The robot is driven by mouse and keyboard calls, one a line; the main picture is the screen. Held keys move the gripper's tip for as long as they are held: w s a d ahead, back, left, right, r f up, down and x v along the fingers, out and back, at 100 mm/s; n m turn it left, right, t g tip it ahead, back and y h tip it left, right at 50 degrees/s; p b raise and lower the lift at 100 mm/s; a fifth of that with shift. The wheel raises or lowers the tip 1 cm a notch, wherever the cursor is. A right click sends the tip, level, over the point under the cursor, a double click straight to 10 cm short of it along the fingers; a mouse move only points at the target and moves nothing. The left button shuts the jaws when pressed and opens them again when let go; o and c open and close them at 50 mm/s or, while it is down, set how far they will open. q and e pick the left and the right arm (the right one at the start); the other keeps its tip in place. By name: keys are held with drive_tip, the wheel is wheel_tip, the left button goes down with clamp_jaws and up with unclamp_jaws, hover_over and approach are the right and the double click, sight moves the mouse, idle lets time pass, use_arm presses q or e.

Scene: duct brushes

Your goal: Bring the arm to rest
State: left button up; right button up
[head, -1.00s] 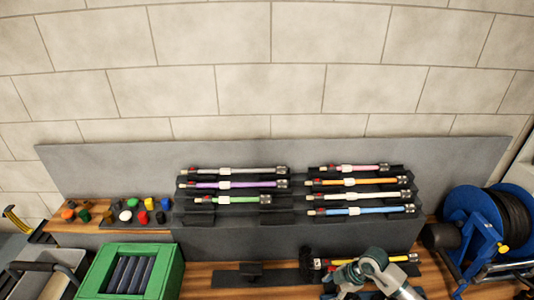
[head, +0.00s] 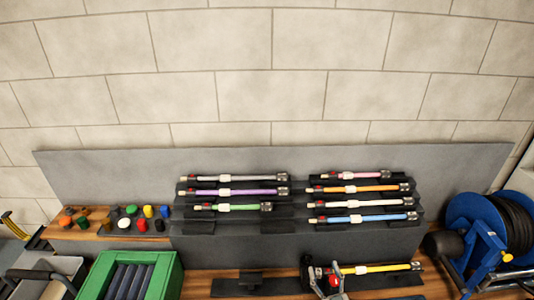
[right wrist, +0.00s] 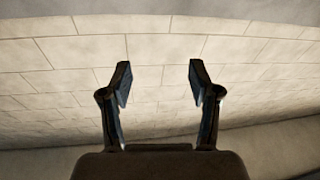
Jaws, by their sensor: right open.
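My right gripper (head: 330,284) is at the bottom edge of the head view, in front of the left end of the yellow brush rod. In the right wrist view its two fingers (right wrist: 160,72) are spread apart with nothing between them, and the pale block wall shows beyond. My left gripper is not in view.
A grey rack (head: 300,240) holds several coloured rods in two columns. A green tray (head: 170,278) with dark slots stands at left, with small coloured caps behind it. A blue cable reel (head: 470,220) stands at right. A dark low holder (head: 230,288) lies at centre front.

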drive_tip(key=s+d+f+m+g+h, duration=0.25)
drive_tip(key=s+f+g, duration=0.2)
drive_tip(key=f, duration=0.35)
drive_tip(key=s+d+f+m+g+h, duration=0.1)
drive_tip(key=s+d+f+g+h, duration=0.3)
drive_tip(key=f, duration=0.4)
drive_tip(key=s+a+f+n+g+y, duration=0.1)
drive_tip(key=s+f+g, duration=0.3)
drive_tip(key=s, duration=0.4)
drive_tip(key=s+a+f+n+g+y, duration=0.15)
drive_tip(key=s+f+g, duration=0.25)
drive_tip(key=s, duration=0.4)
wheel_tip(320, 180, down, 26)
drive_tip(key=s+g+b, duration=0.1)
drive_tip(key=s+b, duration=0.1)
drive_tip(key=s+d+f+b, duration=0.1)
drive_tip(key=s+d+f, duration=0.1)
drive_tip(key=s+f, duration=0.7)
drive_tip(key=s+d+f+g+b, duration=0.1)
drive_tip(key=s+f, duration=0.8)
drive_tip(key=f, duration=0.2)
drive_tip(key=shift+s+d+f, duration=0.15)
drive_tip(key=shift+s+d, duration=0.05)
drive_tip(key=shift+d, duration=0.2)
